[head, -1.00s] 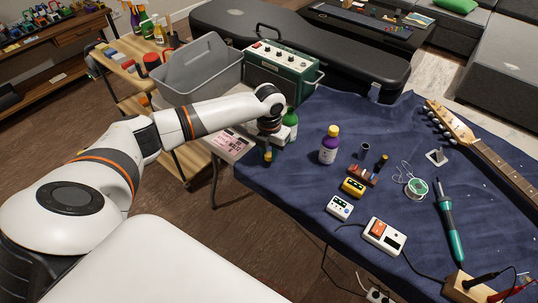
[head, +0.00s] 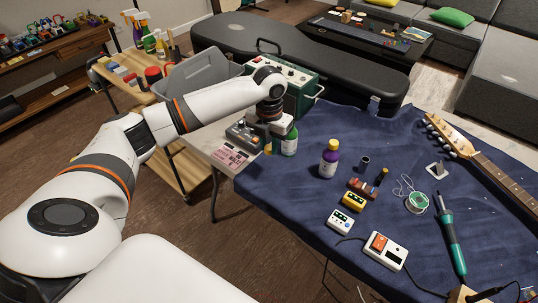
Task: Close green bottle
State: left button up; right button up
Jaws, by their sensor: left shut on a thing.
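The green bottle (head: 290,144) stands upright at the left edge of the blue cloth, in front of the green amplifier. It has a white label, and its top is hidden behind my left wrist. My left gripper (head: 264,148) points down just left of the bottle. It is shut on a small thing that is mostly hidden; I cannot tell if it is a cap. I cannot tell if the gripper touches the bottle. My right gripper is not in view.
A purple bottle with a yellow cap (head: 329,159) stands to the right. Small pedals (head: 340,221), a solder spool (head: 416,203), a soldering iron (head: 451,241) and a guitar (head: 492,167) lie on the cloth (head: 290,205). The green amplifier (head: 301,94) and a grey bin (head: 196,77) stand behind.

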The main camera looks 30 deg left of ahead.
pick_arm(q)
jog(key=shift+r, duration=0.6)
jog(key=shift+d, duration=0.1)
jog(key=shift+d+r+n, duration=0.1)
jog(key=shift+d+n, duration=0.05)
jog(key=shift+n, duration=0.25)
jog(key=s+d+r+n, duration=0.2)
jog(key=s+d+n, duration=0.4)
jog(key=n, duration=1.1)
jog(key=s+d+r+n, duration=0.1)
jog(key=s+d+n, duration=0.6)
jog(key=n, duration=1)
jog(key=shift+s+r, duration=0.35)
jog(key=shift+s, duration=0.65)
